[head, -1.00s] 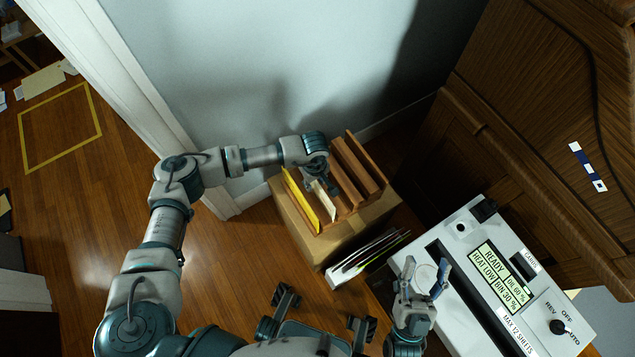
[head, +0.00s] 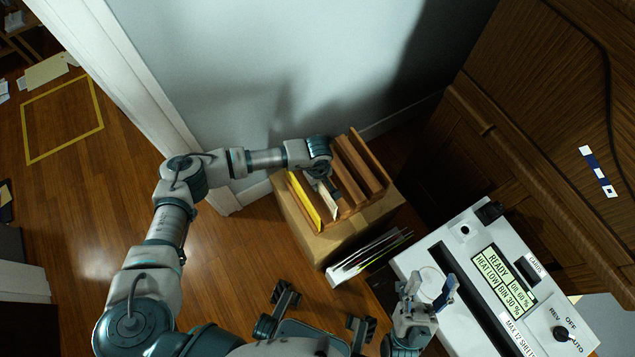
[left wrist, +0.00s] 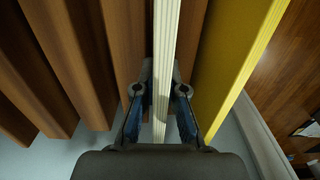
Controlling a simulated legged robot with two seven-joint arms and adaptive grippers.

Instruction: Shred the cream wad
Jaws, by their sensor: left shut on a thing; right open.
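The cream wad (head: 328,207) stands on edge in a slot of the wooden rack (head: 359,165), between a wooden divider and a yellow wad (head: 304,200). My left gripper (head: 327,190) is down in the rack, shut on the cream wad. In the left wrist view the cream wad (left wrist: 164,50) runs between the two fingers (left wrist: 160,100). The shredder (head: 460,285) stands at right, its screen reading READY, with a dark slot along its top. My right gripper (head: 430,292) is open and empty over the shredder's left part.
The rack sits on a cardboard box (head: 345,235). Several papers stand in a holder (head: 368,257) between the box and the shredder. The yellow wad (left wrist: 235,60) is close beside my left fingers. A wall is behind and a dark wooden cabinet (head: 540,150) at right.

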